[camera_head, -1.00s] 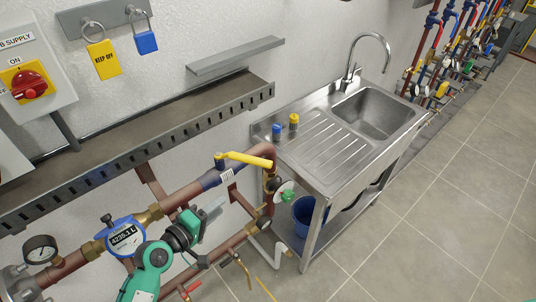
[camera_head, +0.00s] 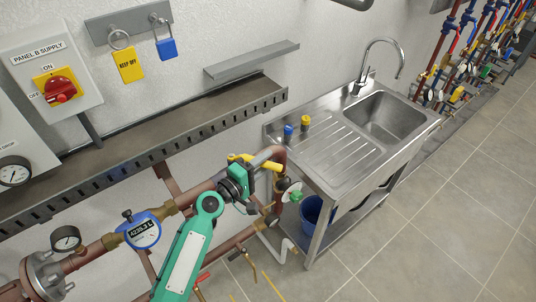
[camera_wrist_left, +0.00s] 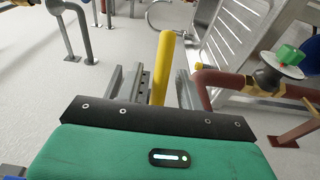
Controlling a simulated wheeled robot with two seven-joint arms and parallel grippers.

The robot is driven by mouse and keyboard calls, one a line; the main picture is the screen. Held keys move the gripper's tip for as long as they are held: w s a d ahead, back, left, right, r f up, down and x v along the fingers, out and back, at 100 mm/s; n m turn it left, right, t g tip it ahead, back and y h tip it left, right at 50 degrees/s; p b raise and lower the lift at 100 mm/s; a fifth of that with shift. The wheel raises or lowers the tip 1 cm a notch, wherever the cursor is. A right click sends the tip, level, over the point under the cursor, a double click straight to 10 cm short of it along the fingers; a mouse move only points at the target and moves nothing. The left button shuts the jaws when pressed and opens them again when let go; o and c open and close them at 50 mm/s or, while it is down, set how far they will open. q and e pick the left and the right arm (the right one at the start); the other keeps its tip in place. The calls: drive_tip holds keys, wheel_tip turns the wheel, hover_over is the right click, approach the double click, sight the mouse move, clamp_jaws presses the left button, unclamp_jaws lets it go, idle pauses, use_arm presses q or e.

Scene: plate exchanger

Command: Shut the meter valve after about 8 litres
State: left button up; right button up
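The meter (camera_head: 142,231) is a blue-ringed dial on the copper pipe; its small display seems to read about 4236 L, the last digits unclear. The meter valve's yellow lever (camera_head: 240,158) lies roughly along the pipe, partly hidden behind my left gripper (camera_head: 263,172). In the left wrist view, the yellow lever (camera_wrist_left: 164,62) stands between the two grey fingers of my left gripper (camera_wrist_left: 162,78). A gap shows at the right finger, so the gripper is open around the lever. My right gripper is not in view.
A steel sink (camera_head: 385,120) stands right of the pipe, with a blue bucket (camera_head: 312,212) below. A green-handled tap (camera_head: 296,196) is close right of the gripper. A slotted tray (camera_head: 130,150) runs above the pipe. A pressure gauge (camera_head: 66,238) sits left of the meter.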

use_arm(q)
drive_tip(key=shift+x, duration=0.95)
clamp_jaws()
drive_tip(key=shift+f, duration=0.2)
drive_tip(key=s+m+g+h+b, duration=0.1)
drive_tip(key=g+b, duration=0.1)
drive_tip(key=b, duration=0.1)
drive_tip(key=s+a+m+g+h+b, duration=0.1)
drive_tip(key=m+b, duration=0.1)
drive_tip(key=b, duration=0.1)
drive_tip(key=shift+s+f+g+h+b, duration=0.1)
drive_tip(key=shift+s+g+h+b, duration=0.2)
drive_tip(key=shift+g+h+b, duration=0.1)
drive_tip(key=shift+s+a+r+m+g+h+b, duration=0.25)
drive_tip(key=shift+s+m+g+h+b, duration=0.15)
drive_tip(key=shift+g+b, duration=0.25)
